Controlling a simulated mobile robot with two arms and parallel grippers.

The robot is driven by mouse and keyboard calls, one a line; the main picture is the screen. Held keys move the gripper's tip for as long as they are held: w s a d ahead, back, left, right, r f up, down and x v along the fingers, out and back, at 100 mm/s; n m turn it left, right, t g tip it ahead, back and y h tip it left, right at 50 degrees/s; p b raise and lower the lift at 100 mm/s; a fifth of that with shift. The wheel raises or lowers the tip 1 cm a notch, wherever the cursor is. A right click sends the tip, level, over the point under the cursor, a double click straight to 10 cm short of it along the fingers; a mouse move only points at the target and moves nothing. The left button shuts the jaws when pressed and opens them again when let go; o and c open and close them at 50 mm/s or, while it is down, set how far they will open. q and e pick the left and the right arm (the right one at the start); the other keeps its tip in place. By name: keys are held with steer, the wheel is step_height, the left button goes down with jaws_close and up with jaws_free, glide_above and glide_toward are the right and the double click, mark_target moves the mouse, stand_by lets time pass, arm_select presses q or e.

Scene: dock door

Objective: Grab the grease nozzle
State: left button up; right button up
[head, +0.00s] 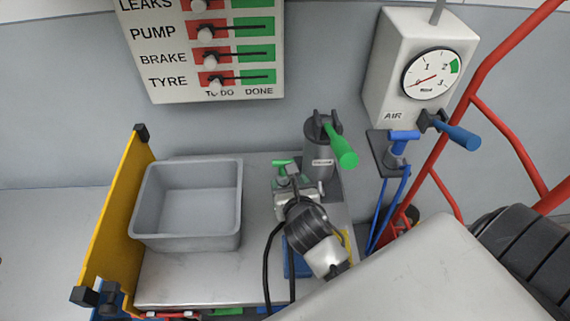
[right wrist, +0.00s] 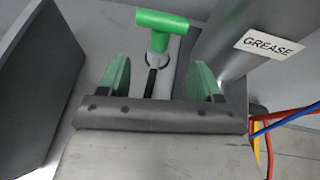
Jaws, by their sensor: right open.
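The grease nozzle (head: 282,166) has a green T-shaped handle and sits in a holder beside the grey grease canister (head: 318,155). In the right wrist view the nozzle (right wrist: 160,30) stands just beyond the fingertips, roughly between them; contact cannot be told. My right gripper (head: 298,186) is open, its green-padded fingers (right wrist: 160,80) apart on either side of the nozzle's line. In the head view my wrist hides the lower part of the nozzle and its holder. The canister carries a GREASE label and a green lever (head: 341,146). My left gripper is not in view.
A grey bin (head: 190,243) stands left on the cart top (head: 190,285), beside a yellow panel (head: 117,225). At right are an AIR unit (head: 393,70) with a gauge, a blue-handled nozzle (head: 403,136) and a red frame (head: 492,130). A checklist board (head: 205,90) hangs behind.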

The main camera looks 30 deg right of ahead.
mark_target(284, 173)
steer(key=x, duration=0.7)
steer(key=shift+w+d+f, duration=0.1)
steer(key=shift+w+f, duration=0.1)
steer(key=shift+w, duration=0.1)
steer(key=c, duration=1)
steer(key=shift+r, duration=0.1)
steer(key=shift+c, duration=0.2)
